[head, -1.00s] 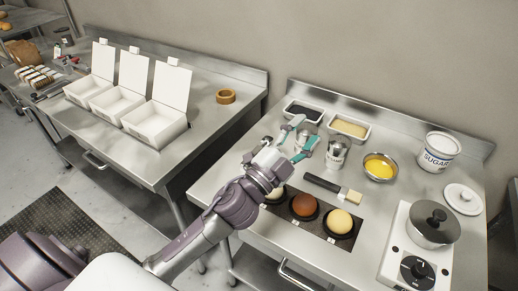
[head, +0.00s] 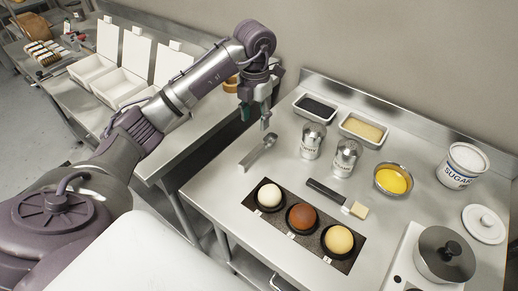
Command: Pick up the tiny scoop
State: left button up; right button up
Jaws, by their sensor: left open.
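A small metal scoop (head: 259,151) lies on the steel table in the head view, left of the two shakers. Its handle and bowl run diagonally. My left gripper (head: 254,115) hangs pointing down just above and behind the scoop's upper end, with its teal fingers apart and nothing visible between them. It looks apart from the scoop, though the exact height is hard to tell. My right gripper is not in view.
Two metal shakers (head: 312,140) stand close right of the scoop. A dark tray with dough balls (head: 302,216) lies in front, with a brush (head: 337,198) beside it. Two bins (head: 316,107) stand behind.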

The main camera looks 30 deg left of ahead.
aim_at(256, 150)
pick_arm(q)
notch_tip(256, 150, down, 8)
jog(key=shift+d+r+p, duration=0.1)
jog(key=shift+p, duration=0.55)
jog(key=shift+f, duration=0.2)
notch_tip(256, 150, down, 4)
jog(key=shift+r+p, duration=0.15)
jog(key=shift+p, duration=0.95)
jog(key=shift+w+f, duration=0.1)
jog(key=shift+f, duration=0.45)
grip_shut()
